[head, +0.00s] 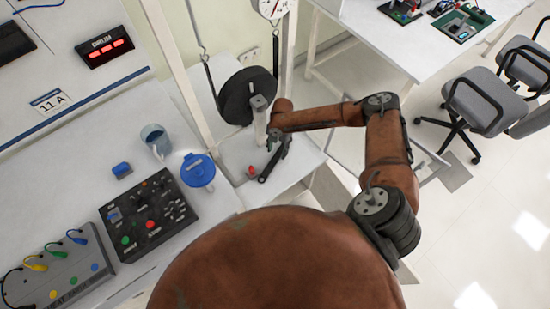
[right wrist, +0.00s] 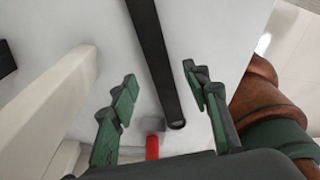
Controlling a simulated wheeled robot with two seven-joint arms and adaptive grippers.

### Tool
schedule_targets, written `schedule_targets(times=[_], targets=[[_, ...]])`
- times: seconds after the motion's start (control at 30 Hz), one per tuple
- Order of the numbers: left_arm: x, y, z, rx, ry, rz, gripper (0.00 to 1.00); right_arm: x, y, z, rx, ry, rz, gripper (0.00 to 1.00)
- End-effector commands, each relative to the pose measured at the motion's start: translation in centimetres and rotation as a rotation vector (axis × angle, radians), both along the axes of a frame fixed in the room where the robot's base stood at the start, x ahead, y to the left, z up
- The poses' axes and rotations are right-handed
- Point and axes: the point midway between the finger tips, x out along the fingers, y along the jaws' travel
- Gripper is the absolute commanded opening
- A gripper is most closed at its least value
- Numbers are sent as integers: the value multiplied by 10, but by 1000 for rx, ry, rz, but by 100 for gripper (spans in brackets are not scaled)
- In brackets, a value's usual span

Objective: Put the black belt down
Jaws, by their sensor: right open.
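A black belt (head: 211,82) hangs from a hook at the left of the black drum (head: 247,96) and runs down beside it; its course behind the drum is hidden. My right gripper (head: 279,143) is low over the white bench, just in front of the drum. In the right wrist view, my right gripper (right wrist: 160,82) is open with its fingers apart. A straight black strip (right wrist: 157,62) with a rounded, holed end shows between the fingers; I cannot tell whether it belongs to the belt. My left gripper is out of view.
A small red piece (head: 251,171) stands near the right gripper. A blue-lidded jug (head: 198,171), a glass beaker (head: 156,141) and a black control box (head: 148,214) are to the left. A pale upright post (right wrist: 45,95) stands left of the fingers.

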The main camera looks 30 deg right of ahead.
Motion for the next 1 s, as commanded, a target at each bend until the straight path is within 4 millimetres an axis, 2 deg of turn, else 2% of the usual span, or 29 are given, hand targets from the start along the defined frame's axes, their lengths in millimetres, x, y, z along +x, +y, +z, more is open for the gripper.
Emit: schedule_targets(times=[0.2, 0.47, 1.0], targets=[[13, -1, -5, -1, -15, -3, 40, -3, 7, -33, 0, 1, 0, 44], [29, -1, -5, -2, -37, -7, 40, -2, 9, -38, 0, 0, 3, 44], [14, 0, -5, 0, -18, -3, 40, -2, 9, -37, 0, 0, 3, 7]])
